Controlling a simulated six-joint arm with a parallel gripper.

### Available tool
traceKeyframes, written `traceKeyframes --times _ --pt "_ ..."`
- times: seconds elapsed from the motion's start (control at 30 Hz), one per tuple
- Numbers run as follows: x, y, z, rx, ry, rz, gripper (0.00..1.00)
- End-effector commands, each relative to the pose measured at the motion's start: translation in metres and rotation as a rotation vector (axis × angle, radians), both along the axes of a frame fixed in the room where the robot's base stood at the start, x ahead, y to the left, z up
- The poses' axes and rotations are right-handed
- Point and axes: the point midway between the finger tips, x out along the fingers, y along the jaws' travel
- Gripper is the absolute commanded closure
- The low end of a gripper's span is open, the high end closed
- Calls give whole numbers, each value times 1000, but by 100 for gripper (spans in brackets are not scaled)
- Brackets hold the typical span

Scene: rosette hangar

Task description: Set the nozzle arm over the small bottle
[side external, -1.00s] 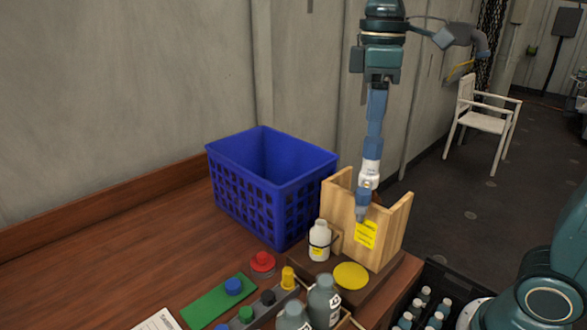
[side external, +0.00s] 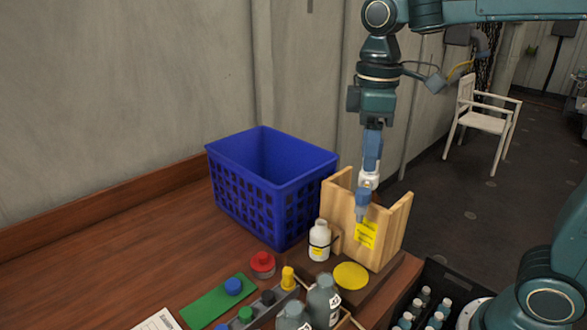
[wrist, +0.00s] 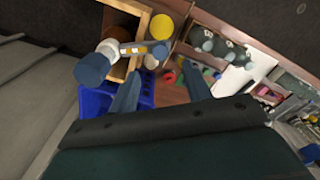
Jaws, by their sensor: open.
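The small bottle (side external: 319,242), white with a yellow label, stands upright at the left of the wooden stand (side external: 393,230). The nozzle arm (side external: 368,181), white with blue-grey parts, shows above the stand in front of its back panel. In the wrist view the nozzle arm (wrist: 121,50) reaches right from a blue-grey round part, and its far end appears close to the small bottle (wrist: 150,62); their height gap is unclear. My gripper (side external: 371,155) is above the nozzle arm. In the wrist view my gripper's (wrist: 160,92) fingers are apart and empty, with the nozzle arm left of them.
A yellow disc (side external: 351,275) lies on the base right of the bottle. A blue crate (side external: 262,205) stands behind left. Grey bottles (side external: 323,299), coloured knobs and a green plate (side external: 217,302) are in front. The left of the table is clear.

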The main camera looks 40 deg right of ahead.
Motion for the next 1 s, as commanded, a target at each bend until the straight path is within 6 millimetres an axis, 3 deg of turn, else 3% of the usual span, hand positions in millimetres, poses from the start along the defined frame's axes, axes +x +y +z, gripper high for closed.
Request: traceKeyframes --times 0.3,0.5,0.97,1.0 --pt "-1 1 -48 0 4 1 51" --pt "-1 1 -69 0 4 0 51" --pt "-1 1 -78 0 0 0 51" --pt "-1 1 -78 0 0 0 57"
